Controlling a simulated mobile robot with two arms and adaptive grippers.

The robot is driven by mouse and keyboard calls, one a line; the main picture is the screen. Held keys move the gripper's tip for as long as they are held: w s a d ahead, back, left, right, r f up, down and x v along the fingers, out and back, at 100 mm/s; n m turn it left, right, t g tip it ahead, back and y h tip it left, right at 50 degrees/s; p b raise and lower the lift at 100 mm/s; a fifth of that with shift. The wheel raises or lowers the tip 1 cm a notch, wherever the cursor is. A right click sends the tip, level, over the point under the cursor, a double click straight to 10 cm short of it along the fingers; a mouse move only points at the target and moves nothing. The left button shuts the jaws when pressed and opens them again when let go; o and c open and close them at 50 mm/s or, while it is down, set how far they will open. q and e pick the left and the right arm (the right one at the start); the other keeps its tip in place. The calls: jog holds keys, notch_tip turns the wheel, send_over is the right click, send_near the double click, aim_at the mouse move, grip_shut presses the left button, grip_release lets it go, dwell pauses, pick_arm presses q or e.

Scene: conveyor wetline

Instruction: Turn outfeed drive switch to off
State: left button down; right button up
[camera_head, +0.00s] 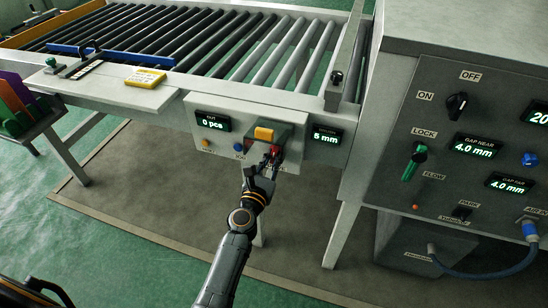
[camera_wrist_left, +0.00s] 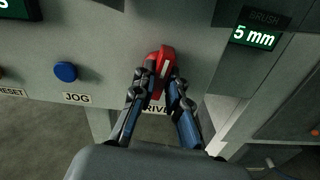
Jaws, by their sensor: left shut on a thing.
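The outfeed drive switch is a red knob (camera_wrist_left: 160,62) on the grey outfeed panel (camera_head: 225,149), above a partly covered label ending in "RIVE". A pale line on the knob leans a little right of upright in the left wrist view. In the head view a small red part of the knob (camera_head: 276,149) shows. My left gripper (camera_head: 271,161) reaches up to the panel from below; in the left wrist view its two fingers (camera_wrist_left: 160,84) are shut on the knob's lower part from both sides. My right gripper is not in view.
A yellow-orange block (camera_head: 264,133) sits just above the switch. A blue JOG button (camera_wrist_left: 65,72) is to its left, and a "5 mm" display (camera_head: 325,137) to its right. A roller conveyor (camera_head: 285,70) lies above. A control cabinet (camera_head: 455,150) stands at right.

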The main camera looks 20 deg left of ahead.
pick_arm(q)
jog(key=shift+n, duration=0.7)
jog(key=c, duration=1.3)
grip_release()
jog(key=shift+c, duration=0.2)
jog(key=s, duration=0.7)
jog(key=shift+a, duration=0.15)
